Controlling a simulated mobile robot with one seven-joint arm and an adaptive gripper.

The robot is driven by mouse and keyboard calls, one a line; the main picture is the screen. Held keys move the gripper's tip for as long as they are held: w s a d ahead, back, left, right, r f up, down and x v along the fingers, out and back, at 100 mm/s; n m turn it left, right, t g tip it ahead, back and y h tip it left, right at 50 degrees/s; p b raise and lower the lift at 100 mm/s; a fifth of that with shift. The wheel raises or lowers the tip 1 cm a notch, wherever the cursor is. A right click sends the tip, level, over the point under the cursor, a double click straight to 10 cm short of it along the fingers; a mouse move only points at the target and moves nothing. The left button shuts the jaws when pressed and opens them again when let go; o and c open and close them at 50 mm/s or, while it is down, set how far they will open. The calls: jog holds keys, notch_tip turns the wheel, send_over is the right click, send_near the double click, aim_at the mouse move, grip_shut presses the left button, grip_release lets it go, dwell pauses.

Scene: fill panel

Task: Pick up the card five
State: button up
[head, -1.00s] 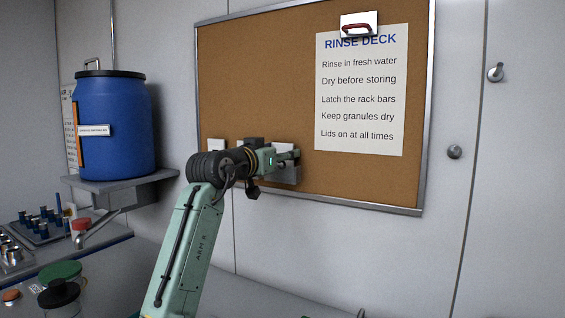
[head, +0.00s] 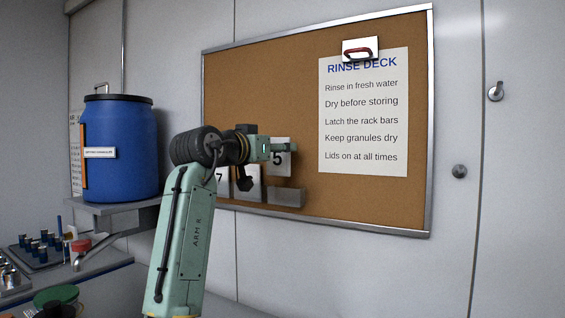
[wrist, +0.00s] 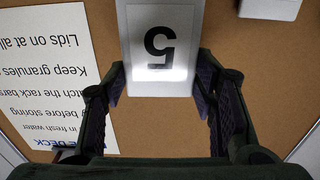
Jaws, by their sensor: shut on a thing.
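The card five (head: 279,167) is a white card with a dark 5, in front of the corkboard and above a grey pocket (head: 286,197). My gripper (head: 288,147) is shut on its upper part. In the wrist view the card five (wrist: 160,22) appears upside down between the two fingers of my gripper (wrist: 160,84), one at each side edge. The card's lower end in the head view is clear of the pocket or only just at its rim; I cannot tell which.
A card seven (head: 219,177) and another white card (head: 250,190) sit to the left, partly behind my arm. The corkboard (head: 270,80) carries a rinse notice (head: 363,140) to the right. A blue drum (head: 120,160) stands on a shelf at left.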

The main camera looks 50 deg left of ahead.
jog(key=b+v, duration=0.4)
jog(key=v, duration=1.2)
